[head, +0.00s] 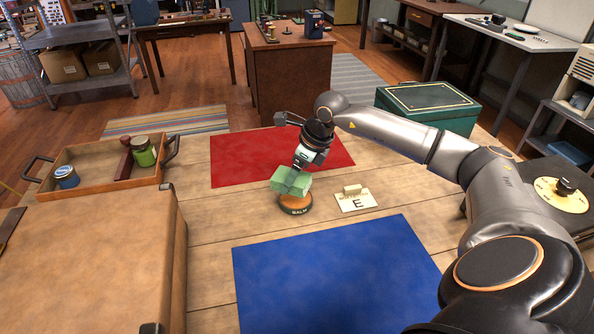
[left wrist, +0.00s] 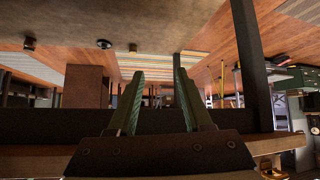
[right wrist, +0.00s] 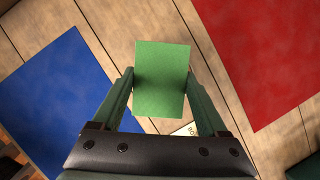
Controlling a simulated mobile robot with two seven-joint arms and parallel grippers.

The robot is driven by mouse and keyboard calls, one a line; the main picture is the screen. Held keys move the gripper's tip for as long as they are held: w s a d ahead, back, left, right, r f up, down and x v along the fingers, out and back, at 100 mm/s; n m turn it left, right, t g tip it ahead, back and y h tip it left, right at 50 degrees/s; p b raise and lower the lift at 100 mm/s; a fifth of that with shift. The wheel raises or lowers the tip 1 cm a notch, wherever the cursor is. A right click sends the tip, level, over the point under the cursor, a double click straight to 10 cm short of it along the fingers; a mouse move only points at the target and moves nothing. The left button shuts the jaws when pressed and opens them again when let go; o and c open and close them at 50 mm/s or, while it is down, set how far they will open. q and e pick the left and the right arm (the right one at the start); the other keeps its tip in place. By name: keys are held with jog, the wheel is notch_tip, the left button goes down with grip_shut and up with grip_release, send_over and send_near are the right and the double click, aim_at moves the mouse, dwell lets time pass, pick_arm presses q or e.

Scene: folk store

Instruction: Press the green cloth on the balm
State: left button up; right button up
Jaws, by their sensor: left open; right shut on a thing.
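The green cloth (head: 292,182), a pale green block-like pad, is held between the fingers of my right gripper (head: 298,170). In the right wrist view the cloth (right wrist: 162,80) shows as a flat green rectangle between both fingers. The balm (head: 295,207), a round tin with an orange top and dark labelled side, stands on the table right below the cloth. The cloth overlaps its far part in the head view; I cannot tell whether they touch. The cloth hides the balm in the right wrist view. My left gripper (left wrist: 158,85) is open and empty, away from these.
A small card marked E (head: 356,202) lies right of the balm. A red mat (head: 240,158) lies behind and a blue mat (head: 335,275) in front. A wooden tray (head: 95,196) with jars is at left, a green box (head: 428,105) at back right.

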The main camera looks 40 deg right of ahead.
aim_at(297, 181)
jog(key=shift+w+d+r+m+h, duration=0.2)
jog(key=shift+d+r+m, duration=0.05)
jog(key=shift+d+m, duration=0.35)
jog(key=shift+w+d+r+m+h, duration=0.15)
jog(key=shift+d+r+m+h, duration=0.1)
jog(key=shift+d+m, duration=0.3)
jog(key=shift+a+f+b, duration=0.1)
jog(key=shift+f+b, duration=0.6)
jog(key=shift+b, duration=0.05)
notch_tip(297, 181, down, 3)
jog(key=shift+r+b, duration=0.1)
jog(key=shift+b, duration=0.95)
jog(key=shift+f+b, duration=0.55)
jog(key=shift+f, duration=0.3)
pick_arm(q)
jog(key=shift+h, duration=0.3)
jog(key=d+f, duration=0.1)
jog(key=w+d+f, duration=0.1)
jog(key=f, duration=0.1)
jog(key=shift+w+d, duration=0.1)
jog(key=shift+d, duration=0.15)
jog(key=shift+r, duration=0.1)
jog(key=shift+a+f+b, duration=0.15)
jog(key=shift+f+b, duration=0.25)
jog(key=shift+f, duration=0.05)
pick_arm(e)
jog(key=shift+f, duration=0.45)
